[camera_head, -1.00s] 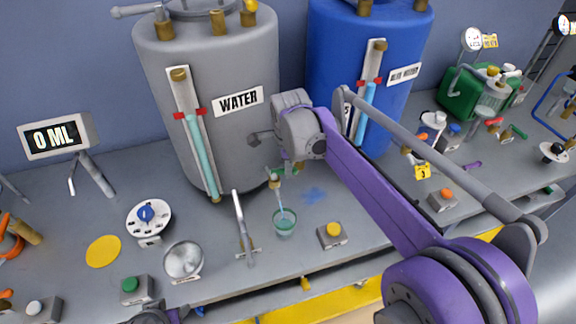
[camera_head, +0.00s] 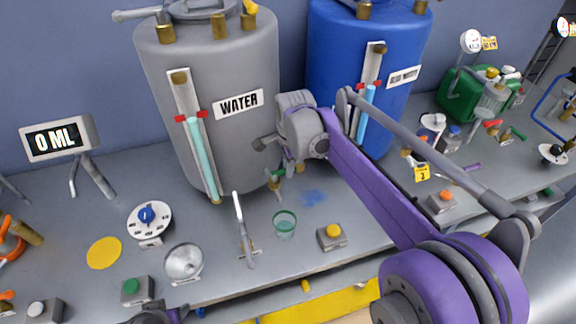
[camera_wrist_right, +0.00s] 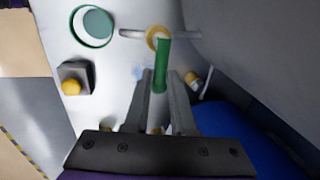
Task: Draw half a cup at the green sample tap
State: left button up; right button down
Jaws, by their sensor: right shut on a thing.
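The green-rimmed clear cup (camera_head: 284,224) stands upright on the bench below the grey WATER tank (camera_head: 236,136), with teal liquid in it. It also shows at the top left of the right wrist view (camera_wrist_right: 92,26). The sample tap's green handle (camera_wrist_right: 162,66) lies between the fingertips of my right gripper (camera_wrist_right: 161,80), which is shut on it. In the head view the right gripper (camera_head: 268,160) is at the tank's lower front and partly covers the tap (camera_head: 273,183). No stream shows between tap and cup. My left gripper's fingers are not visible.
A yellow-button box (camera_head: 332,236) stands right of the cup. A display (camera_head: 58,138) reads 0 ML. The blue tank (camera_head: 330,60) stands behind my right arm.

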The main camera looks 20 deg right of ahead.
jog(key=c, duration=0.8)
grip_release()
jog(key=shift+o, duration=0.2)
notch_tip(320, 180, up, 11)
jog(key=s, duration=0.2)
jog(key=shift+f+p, duration=0.2)
jog(key=shift+p, duration=0.15)
jog(key=shift+s, duration=0.1)
jog(key=s+d+f+n+t, duration=0.1)
jog(key=s+f+n, duration=0.7)
jog(key=s, duration=0.4)
jog(key=s+d+f+n+t, duration=0.1)
jog(key=s+f+n+t, duration=0.1)
jog(key=s+f+n, duration=0.7)
jog(key=s, duration=0.3)
jog(key=shift+s+f, duration=0.3)
jog(key=shift+s, duration=0.1)
